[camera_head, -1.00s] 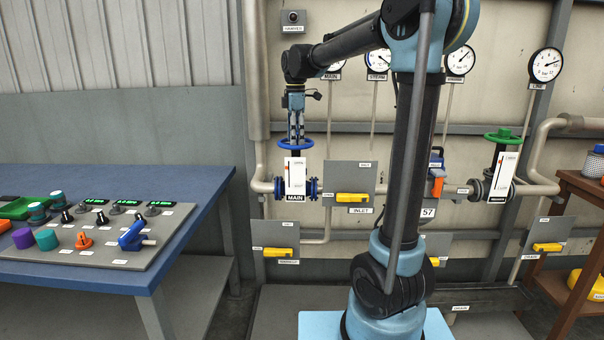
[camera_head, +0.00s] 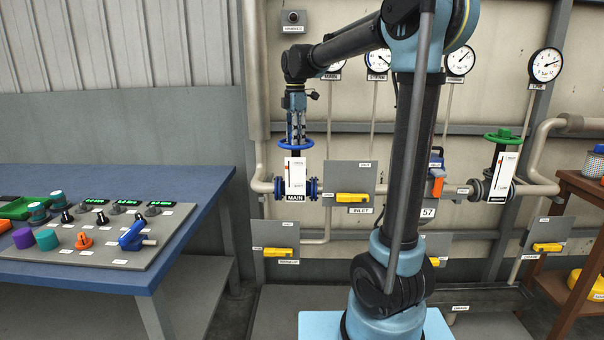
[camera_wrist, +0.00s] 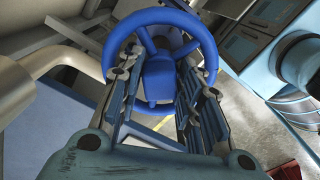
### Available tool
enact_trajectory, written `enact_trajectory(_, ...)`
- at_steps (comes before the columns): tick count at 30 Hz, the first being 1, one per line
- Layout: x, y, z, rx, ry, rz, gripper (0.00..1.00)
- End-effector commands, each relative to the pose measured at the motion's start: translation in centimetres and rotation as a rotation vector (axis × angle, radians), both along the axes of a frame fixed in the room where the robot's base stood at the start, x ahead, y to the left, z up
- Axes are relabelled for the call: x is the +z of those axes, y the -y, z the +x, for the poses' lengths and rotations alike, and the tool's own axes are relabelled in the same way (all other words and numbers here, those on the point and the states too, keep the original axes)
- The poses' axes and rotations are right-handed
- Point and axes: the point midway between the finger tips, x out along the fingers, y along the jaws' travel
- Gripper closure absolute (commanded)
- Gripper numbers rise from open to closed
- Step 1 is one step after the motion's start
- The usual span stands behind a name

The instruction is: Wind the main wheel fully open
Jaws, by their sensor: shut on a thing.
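The blue main wheel (camera_head: 296,144) sits on top of the valve marked MAIN, left of my arm in the head view. Its white indicator plate (camera_head: 295,176) stands below it; the small pointer is hard to make out. In the wrist view the wheel's rim (camera_wrist: 160,17) and hub (camera_wrist: 159,78) fill the upper middle. My gripper (camera_head: 296,138) points down at the wheel from above. In the wrist view its two fingers (camera_wrist: 162,95) lie on either side of the hub, within the rim, shut on the wheel. The exact contact points are partly hidden.
A green wheel (camera_head: 502,135) tops another valve at the right. Yellow handles, such as the inlet one (camera_head: 352,198), sit close right of the main valve. Gauges (camera_head: 460,61) line the wall. A blue bench (camera_head: 190,190) with a control panel stands at the left.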

Motion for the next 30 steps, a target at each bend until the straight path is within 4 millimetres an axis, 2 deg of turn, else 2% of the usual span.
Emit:
enact_trajectory(15, 0.07, 0.05, 0.32, 0.497, 0.006, -0.001, 0.88)
enact_trajectory(27, 0.08, 0.04, 0.35, 0.54, 0.006, -0.001, 0.88)
enact_trajectory(30, 0.08, 0.03, 0.34, 0.597, 0.007, -0.002, 0.88)
